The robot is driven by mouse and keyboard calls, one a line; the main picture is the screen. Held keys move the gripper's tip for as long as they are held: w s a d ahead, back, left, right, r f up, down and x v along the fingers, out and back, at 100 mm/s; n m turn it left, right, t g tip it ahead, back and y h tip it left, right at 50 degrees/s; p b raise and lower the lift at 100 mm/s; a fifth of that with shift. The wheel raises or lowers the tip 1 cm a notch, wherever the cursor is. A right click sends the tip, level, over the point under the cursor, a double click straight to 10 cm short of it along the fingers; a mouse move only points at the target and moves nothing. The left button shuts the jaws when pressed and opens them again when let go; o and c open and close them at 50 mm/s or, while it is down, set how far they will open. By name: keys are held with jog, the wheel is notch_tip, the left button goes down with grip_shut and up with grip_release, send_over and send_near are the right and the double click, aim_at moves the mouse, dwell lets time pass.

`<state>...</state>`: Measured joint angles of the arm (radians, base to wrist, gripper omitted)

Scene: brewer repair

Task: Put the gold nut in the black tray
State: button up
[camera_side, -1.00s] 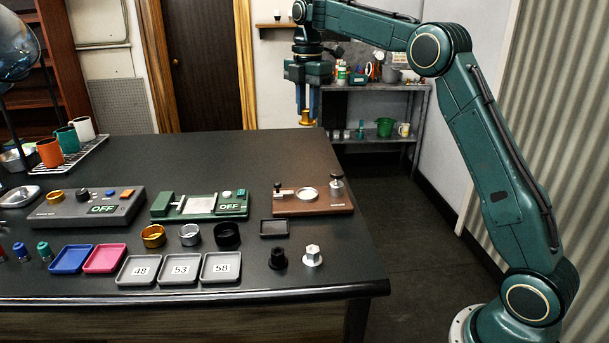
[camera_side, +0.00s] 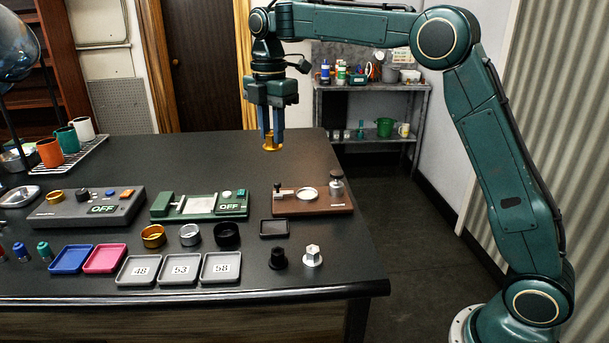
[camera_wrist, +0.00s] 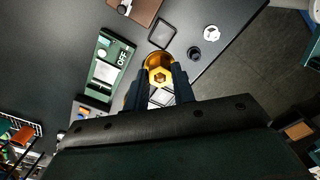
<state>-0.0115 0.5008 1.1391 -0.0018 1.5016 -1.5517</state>
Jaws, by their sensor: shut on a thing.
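The gold nut (camera_side: 271,142) is held between the fingers of my gripper (camera_side: 272,133), which is shut on it above the far part of the table. In the wrist view the nut (camera_wrist: 158,75) shows its hexagonal part and wide round flange between the fingertips (camera_wrist: 160,82). The small black tray (camera_side: 274,228) lies flat on the table, nearer the front, below the brown fixture. It looks empty. The tray also shows in the wrist view (camera_wrist: 162,34), above the nut in the picture.
A black nut (camera_side: 278,259) and a white nut (camera_side: 312,256) stand near the tray. A brown fixture (camera_side: 313,200) with a post lies behind it. Gold, silver and black rings and numbered grey trays (camera_side: 180,269) are to the left. The table's right edge is close by.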

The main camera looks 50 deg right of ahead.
jog(key=shift+s+a+f, duration=0.1)
jog(key=shift+s+a, duration=0.1)
jog(key=shift+a, duration=0.45)
notch_tip(320, 180, down, 16)
jog(key=shift+r, duration=0.1)
jog(key=shift+f, duration=2.1)
jog(key=shift+f, duration=0.1)
jog(key=o, duration=1)
